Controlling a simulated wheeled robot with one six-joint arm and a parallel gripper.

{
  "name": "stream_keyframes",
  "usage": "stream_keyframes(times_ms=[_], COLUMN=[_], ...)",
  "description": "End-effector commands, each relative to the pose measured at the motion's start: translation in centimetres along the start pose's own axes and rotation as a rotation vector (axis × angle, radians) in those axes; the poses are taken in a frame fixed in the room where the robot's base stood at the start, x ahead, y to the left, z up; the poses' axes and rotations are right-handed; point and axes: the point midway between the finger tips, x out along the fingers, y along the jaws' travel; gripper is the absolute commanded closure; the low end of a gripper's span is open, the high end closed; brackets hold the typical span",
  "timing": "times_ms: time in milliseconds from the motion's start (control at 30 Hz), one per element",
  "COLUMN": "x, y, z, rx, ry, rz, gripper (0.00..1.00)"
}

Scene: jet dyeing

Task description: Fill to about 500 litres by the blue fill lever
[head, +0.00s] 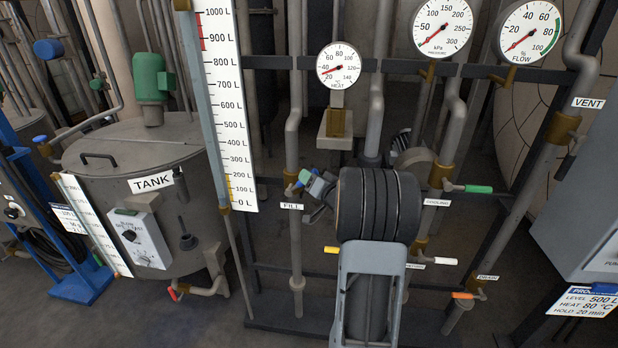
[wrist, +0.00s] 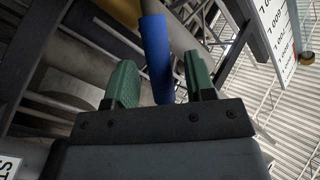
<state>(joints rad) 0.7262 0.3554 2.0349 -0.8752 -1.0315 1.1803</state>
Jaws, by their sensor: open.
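The blue fill lever (head: 304,177) sits on the pipe above the FILL label (head: 292,206). In the wrist view the blue lever (wrist: 156,50) stands between my gripper's two green fingers, with a gap visible on its right side. My gripper (head: 320,188) is open around it; in the head view my arm's dark wrist hides part of it. The level scale (head: 225,110) reads from 0 L at the bottom to 1000 L near the top, with a yellow band low and a red band high. I cannot make out a liquid level in its tube (head: 203,85).
Green cooling (head: 478,189), white (head: 445,261), yellow (head: 332,250) and orange (head: 463,295) levers are close around my arm. The process card (head: 583,302) says level 500 L. The pressure gauge (head: 442,27) reads near zero. A grey tank (head: 110,160) stands left.

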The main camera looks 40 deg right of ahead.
Motion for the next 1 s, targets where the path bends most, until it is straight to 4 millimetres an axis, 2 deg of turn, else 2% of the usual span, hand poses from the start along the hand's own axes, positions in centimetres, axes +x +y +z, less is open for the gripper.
stream_keyframes(times_ms=[200,467,1000], x=[1.01,1.07,1.04], y=[-0.03,-0.02,-0.04], z=[0.04,0.03,0.02], rx=[0.001,0.000,0.000], ry=[0.000,0.000,0.000], rz=[0.000,0.000,0.000], gripper=[0.50,0.50,1.00])
